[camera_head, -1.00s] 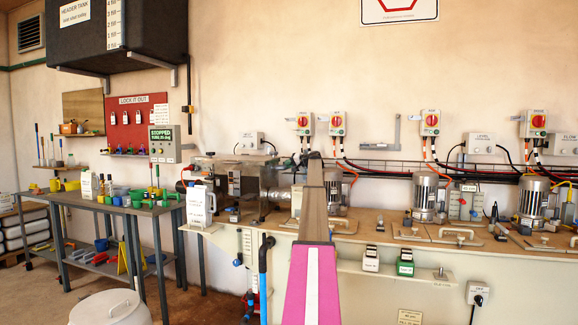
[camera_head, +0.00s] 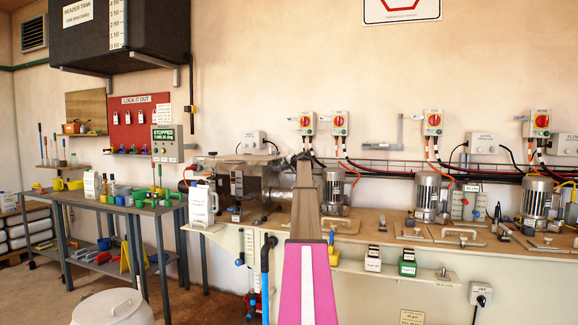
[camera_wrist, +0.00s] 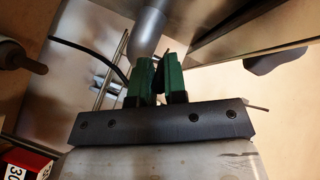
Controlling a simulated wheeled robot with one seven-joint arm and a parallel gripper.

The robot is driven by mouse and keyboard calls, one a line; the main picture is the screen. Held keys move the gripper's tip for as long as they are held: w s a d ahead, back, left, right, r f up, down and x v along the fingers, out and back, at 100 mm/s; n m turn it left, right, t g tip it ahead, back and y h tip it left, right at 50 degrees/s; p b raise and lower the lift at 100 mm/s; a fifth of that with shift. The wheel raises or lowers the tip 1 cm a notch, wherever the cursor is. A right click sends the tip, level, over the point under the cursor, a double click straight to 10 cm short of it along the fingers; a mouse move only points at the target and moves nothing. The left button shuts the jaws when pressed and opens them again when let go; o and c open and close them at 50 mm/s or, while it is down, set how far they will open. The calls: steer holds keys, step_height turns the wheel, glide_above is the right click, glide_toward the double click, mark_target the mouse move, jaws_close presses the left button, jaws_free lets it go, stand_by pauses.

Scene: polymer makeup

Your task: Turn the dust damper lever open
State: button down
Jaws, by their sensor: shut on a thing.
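In the wrist view my gripper (camera_wrist: 159,76) has its two green fingers close together, shut on a narrow dark piece that I take to be the dust damper lever. The fingers hide most of it. A grey round duct (camera_wrist: 147,35) comes down just beyond the fingertips. In the head view my raised arm stands in front of the duct area, so the lever and the fingers cannot be made out there. A silvery duct (camera_head: 281,196) shows just left of my arm.
A clear-sided machine (camera_head: 240,180) stands on the bench left of my arm. Several motors (camera_head: 427,193) stand on the bench to the right. In the wrist view a dark cable (camera_wrist: 88,50) and thin metal rods (camera_wrist: 113,72) lie close left of the fingers.

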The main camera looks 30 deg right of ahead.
steer(key=shift+a+m+h, duration=0.2)
steer(key=shift+m+h, duration=0.3)
steer(key=shift+h, duration=0.6)
steer(key=c, duration=1.2)
jaws_free()
steer(key=shift+w, duration=0.1)
steer(key=shift+o, duration=0.2)
steer(key=shift+a, duration=0.1)
